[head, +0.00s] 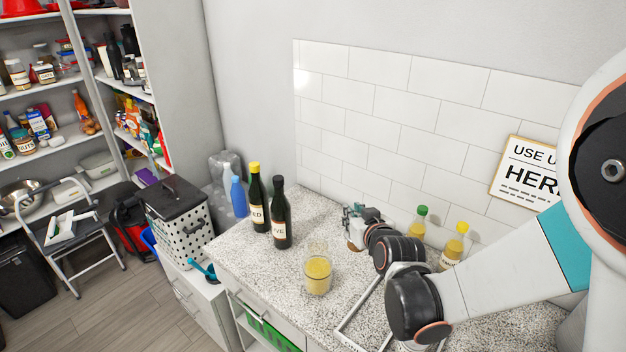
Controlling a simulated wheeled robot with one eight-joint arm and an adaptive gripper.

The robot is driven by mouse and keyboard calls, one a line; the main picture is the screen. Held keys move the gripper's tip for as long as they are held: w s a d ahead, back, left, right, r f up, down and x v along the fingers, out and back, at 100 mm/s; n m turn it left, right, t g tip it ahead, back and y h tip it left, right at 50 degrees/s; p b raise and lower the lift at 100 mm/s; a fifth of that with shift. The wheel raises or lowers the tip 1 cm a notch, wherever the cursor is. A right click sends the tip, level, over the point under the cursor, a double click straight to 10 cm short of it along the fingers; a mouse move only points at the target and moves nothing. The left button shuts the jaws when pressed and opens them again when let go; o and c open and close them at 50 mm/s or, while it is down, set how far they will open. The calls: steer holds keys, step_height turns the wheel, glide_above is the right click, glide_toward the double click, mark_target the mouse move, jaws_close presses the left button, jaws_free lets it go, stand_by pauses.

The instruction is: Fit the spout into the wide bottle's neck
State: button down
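My gripper (352,226) is low over the speckled counter (330,225), near the tiled wall. It is small and partly covered by my arm, so I cannot tell whether its fingers are open or shut. I cannot make out a spout. Two dark bottles stand upright left of my gripper, one with a yellow top (257,200) and one with a black top (281,216). Behind my arm stand a green-capped bottle (419,222) and a yellow-capped bottle (453,249), both partly hidden. I cannot tell which bottle is the wide one.
A glass of yellow contents (318,275) stands near the counter's front. A pale frame or tray (353,328) lies partly under my arm. A sign (527,172) hangs on the wall. The counter between the dark bottles and glass is clear.

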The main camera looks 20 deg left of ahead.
steer(key=s+a+r+n+g+y+p, duration=0.1)
steer(key=a+r, duration=0.4)
steer(key=a, duration=0.5)
steer(key=shift+s+a+r+n+g+y+p, duration=0.15)
steer(key=shift+s+a+n+g+y+p, duration=0.35)
steer(key=shift+n+y+p, duration=0.55)
steer(key=shift+w+d+b, duration=0.15)
steer(key=shift+b, duration=0.25)
step_height(320, 180, down, 6)
steer(key=b, duration=0.5)
steer(key=shift+r, duration=0.1)
steer(key=shift+f+b, duration=2.3)
steer(key=shift+f, duration=0.3)
steer(key=c, duration=1.3)
jaws_free()
